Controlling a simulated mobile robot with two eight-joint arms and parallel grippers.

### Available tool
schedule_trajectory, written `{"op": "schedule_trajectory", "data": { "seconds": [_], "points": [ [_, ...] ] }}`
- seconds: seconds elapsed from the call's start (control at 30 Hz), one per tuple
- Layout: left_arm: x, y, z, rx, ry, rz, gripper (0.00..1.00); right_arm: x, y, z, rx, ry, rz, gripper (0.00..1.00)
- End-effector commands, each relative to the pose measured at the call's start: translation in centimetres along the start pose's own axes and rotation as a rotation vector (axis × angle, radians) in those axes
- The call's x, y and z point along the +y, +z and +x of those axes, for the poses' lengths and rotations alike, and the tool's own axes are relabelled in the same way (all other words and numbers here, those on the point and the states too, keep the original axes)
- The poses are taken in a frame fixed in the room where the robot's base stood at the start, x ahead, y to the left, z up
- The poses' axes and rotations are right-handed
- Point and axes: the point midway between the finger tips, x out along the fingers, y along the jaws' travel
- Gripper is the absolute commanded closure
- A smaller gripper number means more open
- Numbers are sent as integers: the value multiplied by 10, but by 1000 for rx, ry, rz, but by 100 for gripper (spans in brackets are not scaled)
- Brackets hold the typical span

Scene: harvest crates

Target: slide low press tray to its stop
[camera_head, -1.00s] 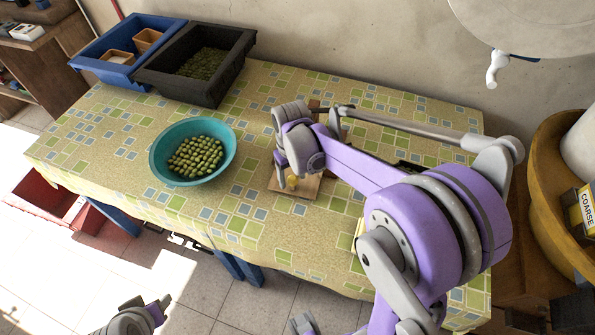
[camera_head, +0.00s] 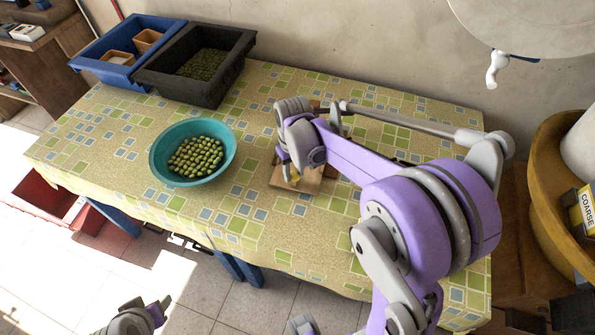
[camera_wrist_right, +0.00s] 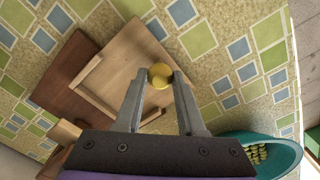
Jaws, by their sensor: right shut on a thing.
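The low press tray (camera_wrist_right: 125,62) is a light wooden tray with raised edges, beside a darker brown board in the right wrist view. In the head view its wood (camera_head: 305,182) shows on the table under my right gripper, which partly hides it. My right gripper (camera_wrist_right: 160,78) is shut on a round yellow knob (camera_wrist_right: 160,74) at the tray's edge. In the head view the right gripper (camera_head: 290,172) points down over the tray. Part of my left arm's end (camera_head: 150,312) shows at the lower left, away from the table; its fingers are unclear.
A teal bowl of olives (camera_head: 163,175) stands left of the tray. A black crate (camera_head: 160,78) and a blue crate (camera_head: 98,68) sit at the back left. The patterned tablecloth (camera_head: 110,150) is clear at the left and front.

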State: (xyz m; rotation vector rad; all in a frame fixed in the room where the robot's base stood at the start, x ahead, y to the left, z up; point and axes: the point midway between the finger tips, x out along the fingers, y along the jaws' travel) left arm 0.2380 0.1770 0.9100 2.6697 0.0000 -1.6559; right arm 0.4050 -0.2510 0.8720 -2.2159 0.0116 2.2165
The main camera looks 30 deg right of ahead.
Motion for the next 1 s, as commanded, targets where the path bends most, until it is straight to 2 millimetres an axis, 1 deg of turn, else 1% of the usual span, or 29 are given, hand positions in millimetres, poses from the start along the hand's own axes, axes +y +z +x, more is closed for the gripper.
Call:
{"op": "schedule_trajectory", "data": {
  "seconds": [1.0],
  "points": [
    [0, 1, 1, 0, 0, 0, 50, 30, -29, 0, 1, 1, 1, 100]
  ]
}}
